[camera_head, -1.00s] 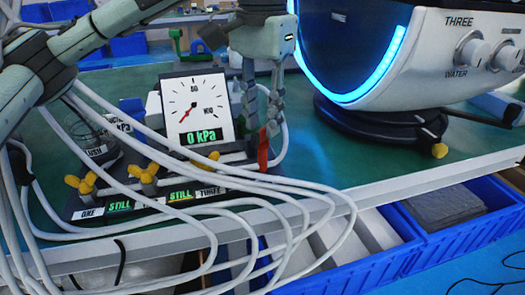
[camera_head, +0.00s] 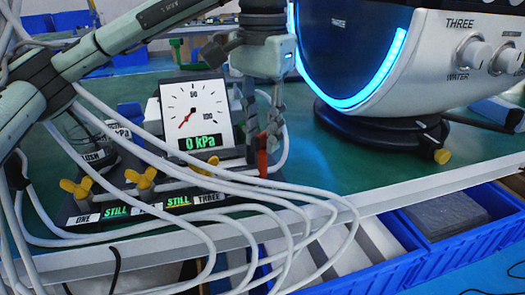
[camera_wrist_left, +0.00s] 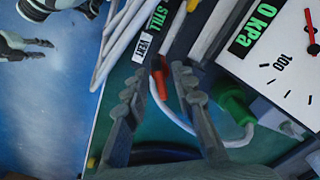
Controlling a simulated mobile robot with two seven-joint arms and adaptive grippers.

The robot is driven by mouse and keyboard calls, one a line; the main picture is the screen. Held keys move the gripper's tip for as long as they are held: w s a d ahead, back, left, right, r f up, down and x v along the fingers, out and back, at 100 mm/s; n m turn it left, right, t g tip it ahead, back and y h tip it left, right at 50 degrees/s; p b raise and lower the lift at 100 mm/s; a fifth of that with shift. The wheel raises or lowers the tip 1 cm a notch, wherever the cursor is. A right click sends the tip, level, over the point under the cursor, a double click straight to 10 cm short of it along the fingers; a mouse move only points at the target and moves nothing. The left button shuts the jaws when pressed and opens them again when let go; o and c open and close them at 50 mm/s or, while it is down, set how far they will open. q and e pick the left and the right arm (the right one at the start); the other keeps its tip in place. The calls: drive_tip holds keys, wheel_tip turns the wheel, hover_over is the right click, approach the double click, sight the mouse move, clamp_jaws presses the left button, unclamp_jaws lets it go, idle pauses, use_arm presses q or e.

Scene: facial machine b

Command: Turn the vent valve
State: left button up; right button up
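The vent valve shows as a red handle (camera_head: 262,164) at the right end of the valve panel, right of the gauge. In the left wrist view its red part (camera_wrist_left: 158,82) lies beside the VENT label (camera_wrist_left: 142,48). My left gripper (camera_head: 263,146) points down over it. Its two fingers are apart, with the red handle between or just beyond the tips (camera_wrist_left: 158,76); contact cannot be told. The head view shows no right gripper. A grey pronged part (camera_wrist_left: 25,46) at the wrist view's upper left may be mine, but is unclear.
The gauge (camera_head: 196,112) reads 0 kPa. Yellow valve handles (camera_head: 77,188) stand to the left. White hoses (camera_head: 250,196) loop in front of the panel. The large machine (camera_head: 420,55) stands to the right. Blue bins (camera_head: 470,240) sit below the table edge.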

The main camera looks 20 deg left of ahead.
use_arm(q)
drive_tip(key=shift+f+b, duration=0.65)
drive_tip(key=shift+f, duration=0.15)
